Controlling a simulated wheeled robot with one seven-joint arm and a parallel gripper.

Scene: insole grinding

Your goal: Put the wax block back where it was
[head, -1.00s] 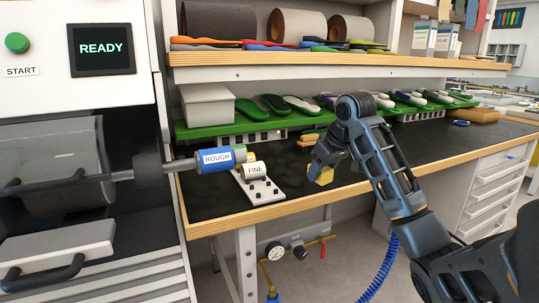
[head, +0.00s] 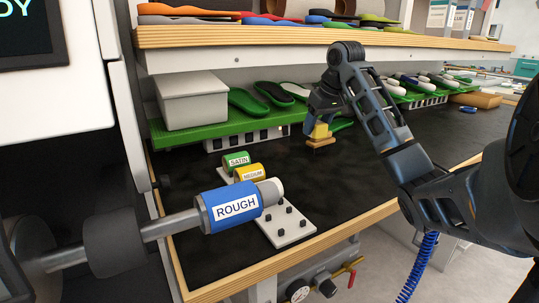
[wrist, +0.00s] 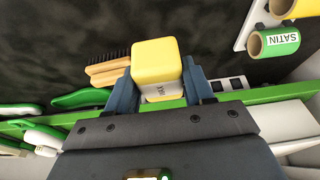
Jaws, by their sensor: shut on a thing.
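My gripper (head: 318,121) is shut on the yellow wax block (head: 320,131), with the fingers pointing down over the back part of the black bench (head: 375,170). In the wrist view the wax block (wrist: 156,60) sits between the two fingers, with a printed label on its side. A wooden brush with dark bristles (wrist: 108,70) lies close by; in the head view the brush (head: 321,143) shows just below the block. I cannot tell how much gap lies between block and bench.
A green shelf (head: 180,133) with insoles and a grey box (head: 190,98) stands behind. The ROUGH drum (head: 233,206) is on the spindle at left. The SATIN (head: 236,160) and MEDIUM (head: 248,173) drums stand on a white pegged plate (head: 291,232). The bench's front middle is clear.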

